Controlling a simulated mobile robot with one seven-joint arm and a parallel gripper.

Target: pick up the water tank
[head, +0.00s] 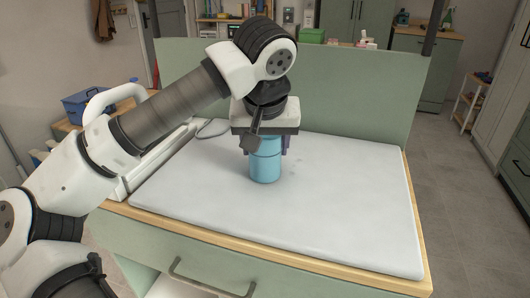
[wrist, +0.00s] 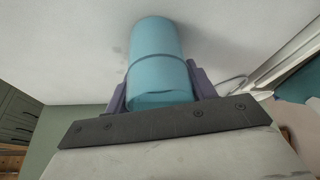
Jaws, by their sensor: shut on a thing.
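The water tank is a light blue cylinder (head: 265,164) over the pale padded table top, seen below my gripper in the head view. My gripper (head: 266,146) points down with its fingers on either side of the tank's upper part, shut on it. In the wrist view the tank (wrist: 157,60) sits between the two purple-grey fingers (wrist: 160,92), with a darker band around it. The gripper body hides the tank's top in the head view. I cannot tell whether its base touches the pad.
The white pad (head: 350,215) is clear to the right and in front of the tank. A green panel (head: 370,90) rises behind it. A drawer handle (head: 210,279) is on the front.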

